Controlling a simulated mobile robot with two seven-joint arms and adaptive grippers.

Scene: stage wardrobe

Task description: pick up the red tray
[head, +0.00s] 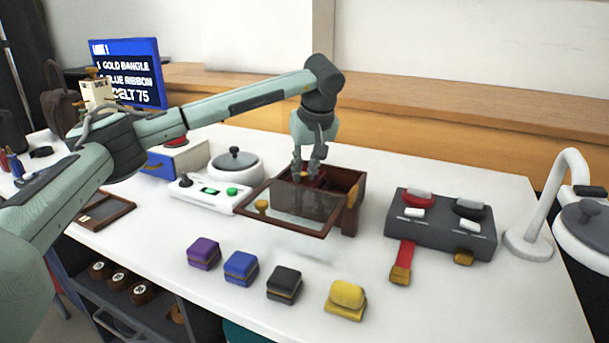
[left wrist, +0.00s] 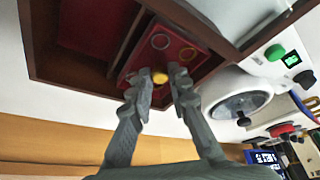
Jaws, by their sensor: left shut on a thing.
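The red tray (left wrist: 180,50) is inside a dark wooden box (head: 352,178). In the left wrist view it carries ring-shaped items and has a small yellow knob (left wrist: 160,77). In the head view only a little of the tray (head: 314,183) shows under the fingers. My left gripper (head: 308,170) points down into the box and is shut on the tray at its knob; its fingers also show in the left wrist view (left wrist: 156,84). I cannot tell whether the tray is off the box floor. My right gripper is not in view.
The box's glass-paned lid (head: 295,205) lies open toward the front. A white device with buttons (head: 208,191) and a round white pot (head: 236,165) stand left of it. Small coloured boxes (head: 241,267) sit in front. A dark grey stand (head: 440,224) is at right.

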